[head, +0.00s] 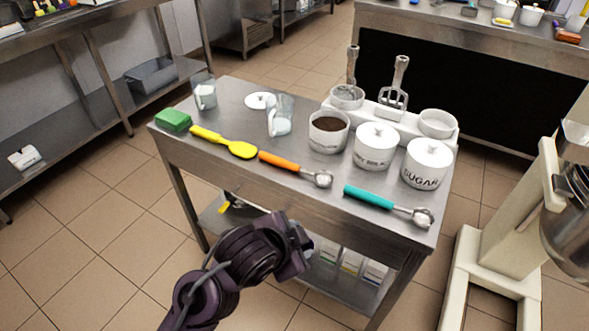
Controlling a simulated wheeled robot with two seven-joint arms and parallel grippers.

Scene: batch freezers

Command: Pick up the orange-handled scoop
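The orange-handled scoop (296,169) lies on the steel table (236,108) near its front edge. Its orange handle points left and its metal bowl is at the right end. My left gripper (298,244) is below and in front of the table edge, apart from the scoop. Its fingers are dark and seen at an angle, so I cannot tell whether they are open or shut. Nothing visible is held in it. My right gripper is not in view.
A yellow spatula (224,142) lies left of the scoop and a teal-handled scoop (388,205) lies right of it. A green sponge (173,120) sits at the left corner.

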